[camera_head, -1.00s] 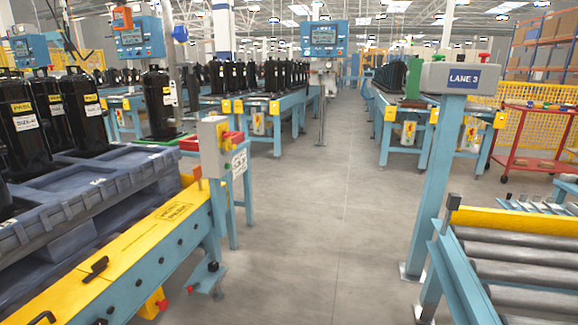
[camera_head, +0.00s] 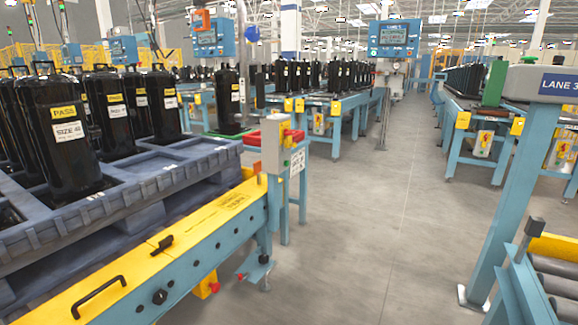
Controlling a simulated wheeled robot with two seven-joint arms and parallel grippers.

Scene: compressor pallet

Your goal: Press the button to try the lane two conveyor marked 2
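No conveyor or button marked 2 can be read in this view. Neither of my grippers is in view.
A yellow and blue conveyor (camera_head: 150,265) carries a grey pallet tray (camera_head: 150,190) with black compressors (camera_head: 68,130) at left. Grey floor (camera_head: 370,240) is clear in the middle. A roller conveyor (camera_head: 560,290) stands at lower right. More blue conveyors line the back.

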